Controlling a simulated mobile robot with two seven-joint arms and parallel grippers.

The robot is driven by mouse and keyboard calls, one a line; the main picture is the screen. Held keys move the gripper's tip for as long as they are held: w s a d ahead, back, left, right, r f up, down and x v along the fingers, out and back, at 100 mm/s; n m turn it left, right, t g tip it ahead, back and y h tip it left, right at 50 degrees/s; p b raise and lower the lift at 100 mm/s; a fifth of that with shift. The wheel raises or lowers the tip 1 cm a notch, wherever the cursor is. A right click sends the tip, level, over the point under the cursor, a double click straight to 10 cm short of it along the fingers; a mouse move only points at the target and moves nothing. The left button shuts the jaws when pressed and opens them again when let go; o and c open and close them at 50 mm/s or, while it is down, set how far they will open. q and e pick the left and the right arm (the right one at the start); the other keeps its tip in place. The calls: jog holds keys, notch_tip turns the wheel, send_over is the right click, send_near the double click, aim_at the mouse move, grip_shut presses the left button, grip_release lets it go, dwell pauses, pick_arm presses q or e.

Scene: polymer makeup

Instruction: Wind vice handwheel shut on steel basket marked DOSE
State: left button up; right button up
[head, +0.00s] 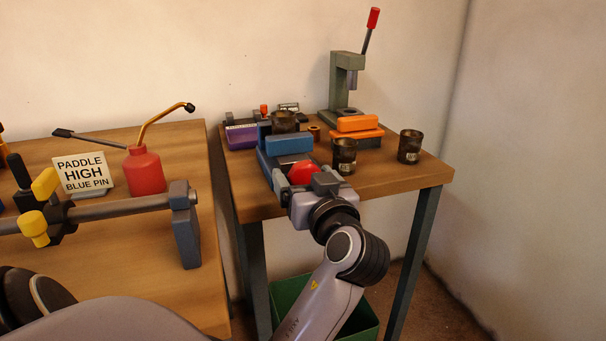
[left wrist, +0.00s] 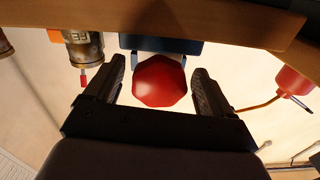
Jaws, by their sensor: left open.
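The blue vice (head: 270,158) stands on the small right-hand table, its red handwheel (head: 303,172) facing me at the near edge. The wheel shows as a red octagon in the left wrist view (left wrist: 159,80). My left gripper (head: 305,188) is open, with one finger on each side of the wheel; I cannot tell if they touch it. A dark steel basket (head: 284,121) stands at the vice's far end, partly hidden behind the blue jaw block; its marking is not readable. My right gripper is not in view.
Two more dark baskets stand right of the vice, one close (head: 344,158) and one near the table's right side (head: 410,147). A green press (head: 342,85) with orange blocks stands behind. A red oil can (head: 145,172) and sign (head: 84,172) are on the left bench.

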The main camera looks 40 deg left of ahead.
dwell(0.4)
pick_arm(q)
jog(key=c, duration=1)
jog(key=shift+m+p, duration=0.35)
jog(key=shift+m, duration=0.15)
jog(key=o, duration=1)
